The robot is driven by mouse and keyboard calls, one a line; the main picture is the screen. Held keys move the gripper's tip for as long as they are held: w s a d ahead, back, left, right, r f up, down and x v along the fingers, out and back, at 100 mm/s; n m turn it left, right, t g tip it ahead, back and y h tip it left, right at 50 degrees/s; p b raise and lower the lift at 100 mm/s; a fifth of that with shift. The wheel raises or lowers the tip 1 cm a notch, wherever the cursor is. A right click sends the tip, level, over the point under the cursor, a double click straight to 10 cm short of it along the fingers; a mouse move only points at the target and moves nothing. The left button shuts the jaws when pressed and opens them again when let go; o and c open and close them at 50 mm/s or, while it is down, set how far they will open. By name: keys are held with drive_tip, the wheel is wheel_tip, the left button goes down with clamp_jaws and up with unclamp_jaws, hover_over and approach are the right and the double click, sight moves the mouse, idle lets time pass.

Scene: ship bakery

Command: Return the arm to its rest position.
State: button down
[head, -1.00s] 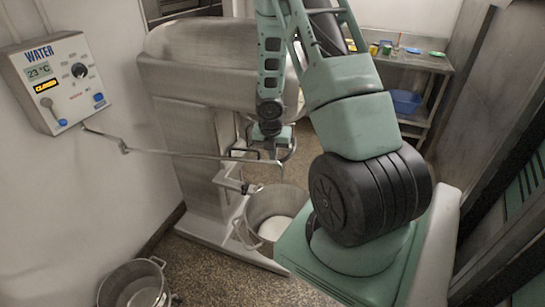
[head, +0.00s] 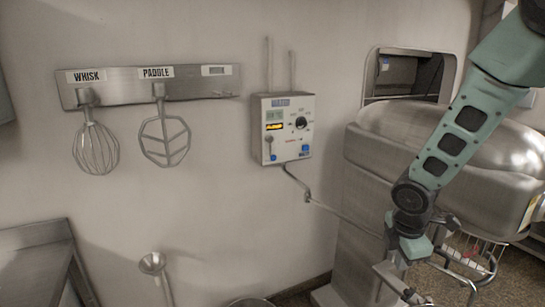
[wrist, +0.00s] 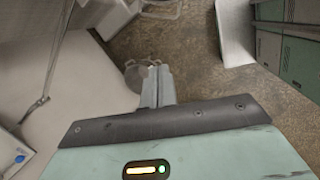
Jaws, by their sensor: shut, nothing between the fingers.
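My arm reaches down from the top right of the head view, in front of the mixer (head: 455,135). In the wrist view my gripper (wrist: 157,77) is shut, its two fingers together and nothing between them. It points down over a metal pot (wrist: 133,75), partly hidden behind the fingers, and I cannot tell how far above it they are. In the head view the end of my arm is beside the mixer's column, and the fingertips are not clear.
A water control panel (head: 283,130) hangs on the wall, with a thin pipe (head: 320,205) running towards the mixer. A whisk (head: 95,147) and a paddle (head: 165,138) hang on a rack (head: 195,88). A metal counter (head: 35,265) stands at lower left. Speckled floor (wrist: 195,45) shows below.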

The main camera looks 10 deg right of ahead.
drive_tip(key=s+a+f+m+y+b, duration=0.1)
drive_tip(key=s+a+m+b, duration=0.2)
drive_tip(key=a, duration=0.5)
drive_tip(key=s+a+f+m+b, duration=0.1)
drive_tip(key=s+a+m+b, duration=0.2)
drive_tip(key=a, duration=0.5)
drive_tip(key=s+a+m+b, duration=0.1)
drive_tip(key=s+a+b, duration=0.1)
drive_tip(key=s+a, duration=0.2)
drive_tip(key=s+a+m+g+y+b, duration=0.1)
drive_tip(key=s+a, duration=0.4)
drive_tip(key=s, duration=0.5)
drive_tip(key=shift+f+m+g+y+b, duration=0.2)
drive_tip(key=shift+m+g+y+b, duration=0.1)
drive_tip(key=shift+b, duration=0.05)
